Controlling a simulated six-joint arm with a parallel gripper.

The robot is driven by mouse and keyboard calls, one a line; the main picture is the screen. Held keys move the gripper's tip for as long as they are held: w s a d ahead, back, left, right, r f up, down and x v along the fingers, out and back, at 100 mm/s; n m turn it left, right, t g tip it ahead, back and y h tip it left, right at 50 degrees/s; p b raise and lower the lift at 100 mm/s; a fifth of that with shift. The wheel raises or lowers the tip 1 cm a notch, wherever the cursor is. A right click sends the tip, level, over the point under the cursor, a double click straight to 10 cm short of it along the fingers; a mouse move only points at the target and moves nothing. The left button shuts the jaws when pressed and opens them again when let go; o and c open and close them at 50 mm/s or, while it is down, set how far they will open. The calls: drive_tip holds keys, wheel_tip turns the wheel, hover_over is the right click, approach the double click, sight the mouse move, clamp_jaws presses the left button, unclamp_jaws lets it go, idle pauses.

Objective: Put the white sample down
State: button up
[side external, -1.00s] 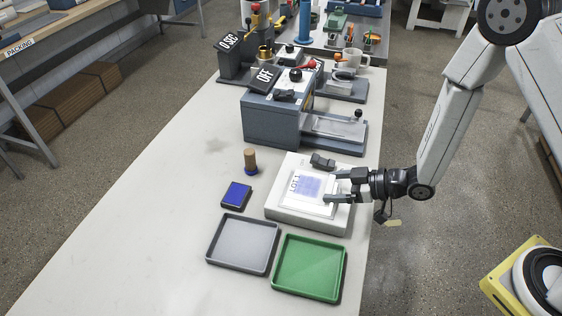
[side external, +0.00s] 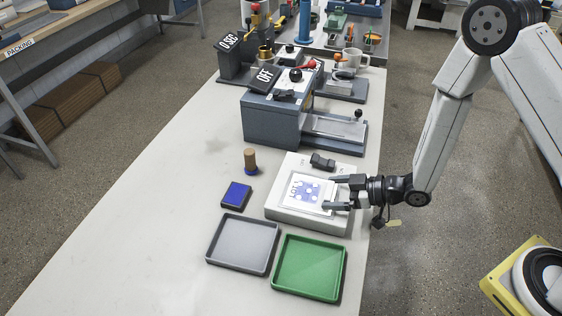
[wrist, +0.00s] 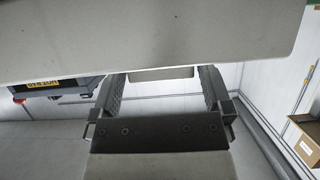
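The white sample (side external: 299,204) is a pale square with blue blotches and dark lettering on its face. It lies over the top of the low white box (side external: 278,204), and I cannot tell whether it touches it. My gripper (side external: 331,194) reaches in from the right at the sample's right edge. In the wrist view my gripper (wrist: 162,85) has its fingers well apart, with a pale piece (wrist: 163,73) between them. Whether they press on it is not clear.
A grey tray (side external: 212,258) and a green tray (side external: 307,283) stand in front. A blue ink pad (side external: 236,195) and a wooden-handled stamp (side external: 251,160) are to the left. A grey machine (side external: 271,122) stands behind. The table's left part is clear.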

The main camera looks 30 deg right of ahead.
drive_tip(key=shift+d, duration=0.1)
drive_tip(key=shift+v, duration=3.85)
drive_tip(key=shift+w+d+h, duration=0.35)
drive_tip(key=shift+d+h, duration=0.05)
drive_tip(key=shift+h, duration=0.2)
drive_tip(key=s+d+r+m+g+h, duration=0.2)
drive_tip(key=d+r+m+g+h, duration=0.3)
drive_tip(key=d+h, duration=0.3)
drive_tip(key=shift+s+a+r+m+g, duration=0.1)
drive_tip(key=shift+s+r+m+g, duration=0.25)
drive_tip(key=shift+s+r+m, duration=0.4)
drive_tip(key=shift+s+a+r+m+g, duration=0.1)
drive_tip(key=shift+s+r+m+g, duration=0.2)
drive_tip(key=shift+s+r+m, duration=0.4)
drive_tip(key=shift+s+a+r+m+g, duration=0.1)
drive_tip(key=shift+s+r+m+g, duration=0.35)
drive_tip(key=shift+s, duration=0.5)
drive_tip(key=shift+f, duration=0.15)
